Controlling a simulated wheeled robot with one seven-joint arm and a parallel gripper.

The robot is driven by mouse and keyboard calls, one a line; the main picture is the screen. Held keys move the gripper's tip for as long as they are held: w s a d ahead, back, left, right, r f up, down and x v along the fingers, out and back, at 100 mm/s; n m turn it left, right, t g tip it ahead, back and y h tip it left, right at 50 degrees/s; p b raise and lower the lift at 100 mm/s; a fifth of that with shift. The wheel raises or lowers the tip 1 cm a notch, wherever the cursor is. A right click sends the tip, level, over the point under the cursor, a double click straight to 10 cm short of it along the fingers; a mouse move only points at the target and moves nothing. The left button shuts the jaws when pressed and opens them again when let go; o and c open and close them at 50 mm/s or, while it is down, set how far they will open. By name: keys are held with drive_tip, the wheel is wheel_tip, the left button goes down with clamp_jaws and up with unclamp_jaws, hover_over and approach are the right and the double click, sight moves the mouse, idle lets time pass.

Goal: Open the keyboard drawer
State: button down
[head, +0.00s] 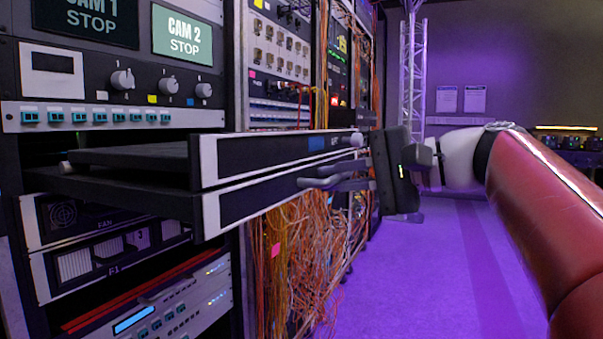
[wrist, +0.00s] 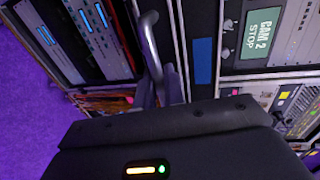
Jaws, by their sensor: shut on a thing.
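The keyboard drawer (head: 260,196) stands well out from the rack at the left in the head view. It is a dark tray with a black, silver-edged front and a grey bar handle (head: 316,182). In the wrist view the handle (wrist: 151,42) is a curved silver bar. My gripper (head: 345,181) is shut on the handle, and its fingers (wrist: 158,92) meet the bar in the wrist view. The gripper body hides part of the drawer front there. The inside of the drawer is mostly hidden.
A black unit (head: 270,152) with a blue label and a knob sits just above the drawer and also sticks out. A CAM 2 STOP panel (head: 188,35) is higher up. Loose orange cables (head: 300,235) hang below. The purple floor (head: 430,270) is clear to the right.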

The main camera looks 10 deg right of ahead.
drive_tip(key=shift+v, duration=0.8)
drive_tip(key=shift+f, duration=0.2)
drive_tip(key=c, duration=1.9)
unclamp_jaws()
drive_tip(key=shift+d, duration=0.1)
drive_tip(key=p+v, duration=0.1)
drive_tip(key=v, duration=0.6)
drive_tip(key=shift+s+d+r, duration=0.1)
drive_tip(key=shift+s+d, duration=0.15)
drive_tip(key=shift+d, duration=0.05)
